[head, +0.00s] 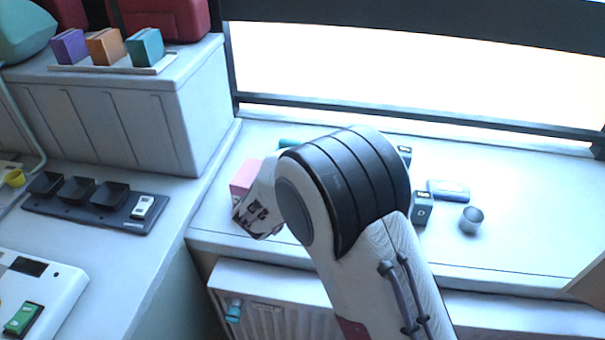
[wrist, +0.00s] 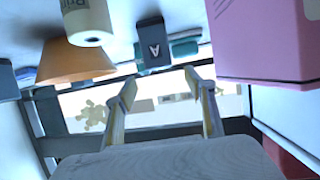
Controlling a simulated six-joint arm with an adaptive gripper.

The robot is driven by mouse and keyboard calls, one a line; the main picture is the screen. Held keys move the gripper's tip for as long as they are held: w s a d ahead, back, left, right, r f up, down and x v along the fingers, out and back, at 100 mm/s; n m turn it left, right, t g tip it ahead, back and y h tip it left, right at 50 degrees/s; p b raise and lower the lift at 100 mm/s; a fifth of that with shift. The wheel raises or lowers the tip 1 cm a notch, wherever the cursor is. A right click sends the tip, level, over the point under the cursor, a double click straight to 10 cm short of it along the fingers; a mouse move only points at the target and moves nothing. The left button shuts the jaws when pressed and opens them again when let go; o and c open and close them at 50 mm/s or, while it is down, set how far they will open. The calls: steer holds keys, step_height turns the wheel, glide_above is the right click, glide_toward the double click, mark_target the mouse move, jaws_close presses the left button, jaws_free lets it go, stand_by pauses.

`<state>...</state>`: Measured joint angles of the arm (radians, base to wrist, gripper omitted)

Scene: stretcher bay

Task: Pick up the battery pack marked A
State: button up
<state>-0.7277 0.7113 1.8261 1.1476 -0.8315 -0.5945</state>
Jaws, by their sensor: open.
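The battery pack marked A (wrist: 153,47) is a dark grey block with a white letter A, at the upper middle of the wrist view. My gripper (wrist: 158,84) is open and empty, its two fingers apart, with the pack showing beyond and between the fingertips. They do not touch it as far as I can see. In the head view my arm covers the middle of the ledge, and I cannot make out the pack marked A or my fingertips there. A dark pack marked D (head: 421,210) stands right of my arm, with another dark pack (head: 404,155) behind it.
A pink box (wrist: 262,40) is close at right in the wrist view; it also shows in the head view (head: 243,176). A white roll (wrist: 88,22) and an orange cone-like thing (wrist: 75,62) are at left. A grey cup (head: 471,221) stands on the ledge's right.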

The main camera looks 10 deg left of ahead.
steer(key=shift+x, duration=1.05)
steer(key=shift+f, duration=0.1)
steer(key=shift+x, duration=2.55)
steer(key=shift+f, duration=0.1)
steer(key=c, duration=1.5)
jaws_close()
steer(key=shift+r, duration=5.1)
